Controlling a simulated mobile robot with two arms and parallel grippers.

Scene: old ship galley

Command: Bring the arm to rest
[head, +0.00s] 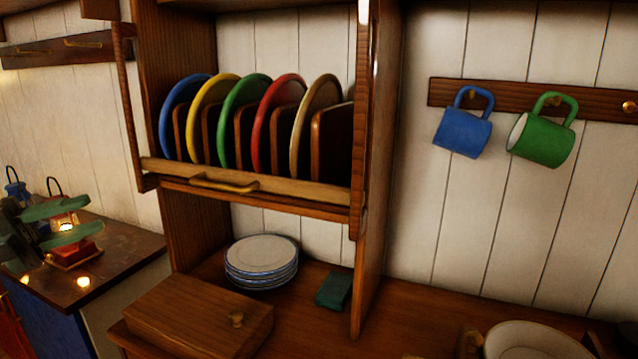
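My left gripper (66,222) is at the left edge, in front of the small side counter. Its two green fingers are apart, one above the other, with nothing seen held between them. My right gripper is not in view.
A wooden rack (255,183) holds several coloured plates upright. Below it are stacked plates (262,255), a dark green block (334,291) and a wooden box (195,312). A blue mug (462,134) and a green mug (541,140) hang at right. A pale dish (530,342) sits below.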

